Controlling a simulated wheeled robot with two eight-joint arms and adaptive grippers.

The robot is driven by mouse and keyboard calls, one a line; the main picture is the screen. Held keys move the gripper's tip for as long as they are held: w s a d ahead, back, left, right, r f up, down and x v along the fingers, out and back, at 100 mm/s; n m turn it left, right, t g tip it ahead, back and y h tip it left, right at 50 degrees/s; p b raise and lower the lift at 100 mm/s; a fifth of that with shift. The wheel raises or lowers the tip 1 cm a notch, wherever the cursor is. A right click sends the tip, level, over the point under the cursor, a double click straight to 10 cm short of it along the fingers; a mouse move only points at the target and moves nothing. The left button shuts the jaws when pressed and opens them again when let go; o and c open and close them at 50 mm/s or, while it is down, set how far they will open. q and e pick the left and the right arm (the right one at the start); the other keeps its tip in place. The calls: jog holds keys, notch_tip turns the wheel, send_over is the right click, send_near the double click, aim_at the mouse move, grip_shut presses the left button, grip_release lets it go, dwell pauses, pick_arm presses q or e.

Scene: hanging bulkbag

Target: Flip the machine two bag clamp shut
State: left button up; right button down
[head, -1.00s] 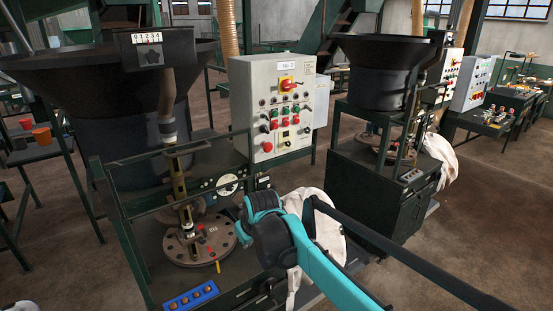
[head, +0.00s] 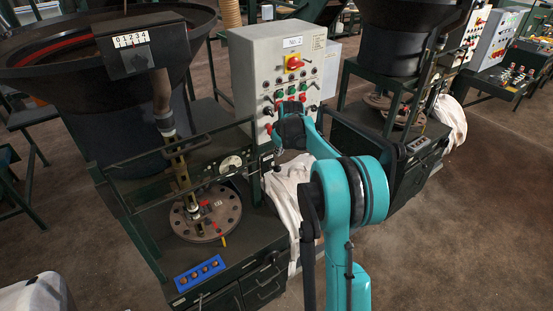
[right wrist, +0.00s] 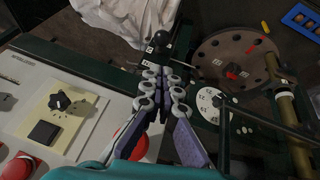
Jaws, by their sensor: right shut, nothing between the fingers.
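Machine two is the green frame with the grey control box (head: 272,62) marked No. 2. Its white bag (head: 288,190) hangs at the front right, below the box; it also shows in the right wrist view (right wrist: 128,16). A black clamp-like part with a round knob (right wrist: 184,39) stands by the bag, just beyond my fingertips; whether it is open or shut is unclear. My right gripper (right wrist: 166,82) is shut and empty, pointing at that part with a small apparent gap. In the head view my arm mostly hides the gripper. My left gripper is out of view.
A rail (head: 140,158) crosses the frame. A second similar machine (head: 412,150) stands at right. Brown floor (head: 450,240) is free at front right.

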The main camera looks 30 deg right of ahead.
aim_at(277, 167)
jog(key=x, duration=1)
jog(key=shift+w, duration=0.1)
jog(key=shift+f+b, duration=0.1)
jog(key=shift+b, duration=0.2)
jog(key=shift+s+d+f+t+b, duration=0.1)
jog(key=shift+s+f+t+b, duration=0.75)
jog(key=shift+b, duration=0.6)
notch_tip(277, 167, down, 9)
jog(key=s+t+b, duration=0.2)
jog(key=t+b, duration=0.3)
jog(key=b, duration=0.9)
jog(key=shift+s+r+m+t, duration=0.2)
jog(key=shift+s+m+t, duration=0.1)
jog(key=shift+t, duration=0.05)
jog(key=shift+d, duration=0.1)
jog(key=shift+f, duration=0.1)
